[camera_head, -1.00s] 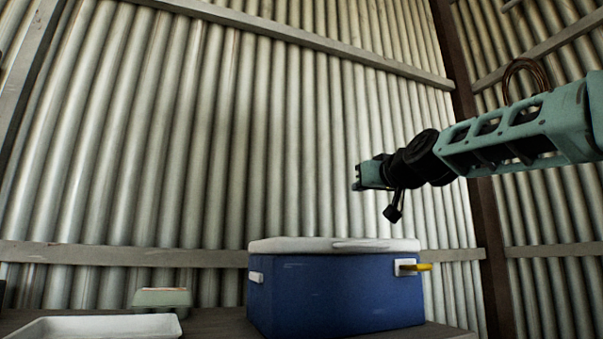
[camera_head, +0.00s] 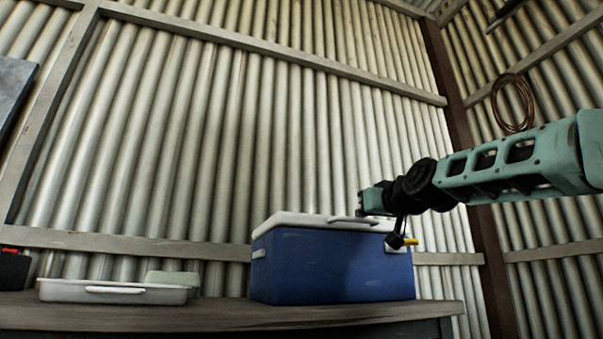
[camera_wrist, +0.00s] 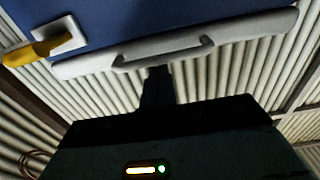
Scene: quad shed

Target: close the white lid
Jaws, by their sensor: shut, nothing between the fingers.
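A blue cooler box (camera_head: 325,268) stands on the bench with its white lid (camera_head: 300,219) lying across its top. The lid looks down on the box; I cannot tell whether a thin gap is left. A pale handle (camera_head: 350,219) runs along the lid's front edge. My gripper (camera_head: 362,206) is shut and empty, at the lid's right front by the handle. In the wrist view, my gripper (camera_wrist: 158,73) points at the middle of the lid's edge (camera_wrist: 205,42), beside the handle recess. Whether it touches the lid is unclear.
A yellow tap (camera_head: 411,241) sticks out at the box's upper right, close under my wrist. A white tray (camera_head: 110,293) and a pale green box (camera_head: 172,278) are on the bench (camera_head: 210,314) at left. Corrugated walls stand behind. A coiled cable (camera_head: 513,103) hangs at right.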

